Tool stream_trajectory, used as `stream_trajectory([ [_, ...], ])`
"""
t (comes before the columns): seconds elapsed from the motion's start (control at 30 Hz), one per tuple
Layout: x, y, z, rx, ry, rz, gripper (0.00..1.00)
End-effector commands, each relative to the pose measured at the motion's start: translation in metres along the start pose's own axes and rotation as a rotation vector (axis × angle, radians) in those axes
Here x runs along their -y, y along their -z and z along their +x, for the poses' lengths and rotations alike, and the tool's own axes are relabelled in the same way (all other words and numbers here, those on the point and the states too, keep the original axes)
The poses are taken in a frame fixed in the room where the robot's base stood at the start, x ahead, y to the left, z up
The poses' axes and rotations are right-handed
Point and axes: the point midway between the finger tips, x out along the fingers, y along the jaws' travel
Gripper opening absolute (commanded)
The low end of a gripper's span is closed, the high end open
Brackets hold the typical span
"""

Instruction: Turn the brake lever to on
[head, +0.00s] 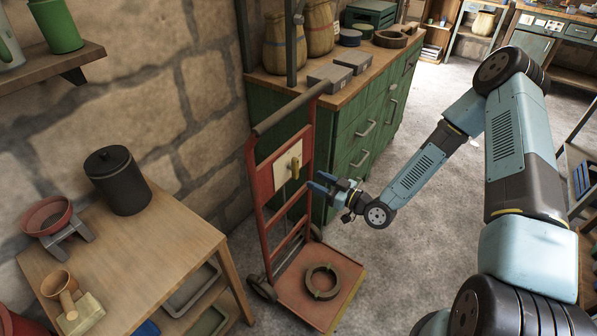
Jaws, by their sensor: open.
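A red hand truck (264,210) stands upright by the green cabinet. A pale plate (283,161) is fixed to its frame, with a small yellow lever (295,168) on it, which I take to be the brake lever. The lever looks roughly upright; any on or off marking is too small to read. My gripper (317,182) has blue fingers and is open and empty. It points left toward the hand truck, just right of and slightly below the lever, and appears apart from it.
A dark ring (322,282) lies on the hand truck's red base plate. The green cabinet (343,150) stands behind. A wooden table (150,235) with a black canister (118,180) is at left. Concrete floor (390,270) is clear below my arm.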

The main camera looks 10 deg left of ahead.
Motion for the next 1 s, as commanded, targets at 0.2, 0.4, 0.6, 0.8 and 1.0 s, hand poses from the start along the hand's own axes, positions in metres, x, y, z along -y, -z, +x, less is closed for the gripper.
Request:
stream_trajectory([
  [0.2,0.001,0.000,0.039,-0.001,0.002,0.000,0.47],
  [0.4,0.000,0.000,0.069,-0.001,0.000,-0.001,0.47],
  [0.6,0.000,0.000,0.085,0.000,0.000,0.000,0.47],
  [0.8,0.000,0.000,0.088,0.001,-0.001,0.000,0.47],
  [1.0,0.000,0.000,0.088,0.001,-0.001,0.000,0.43],
])
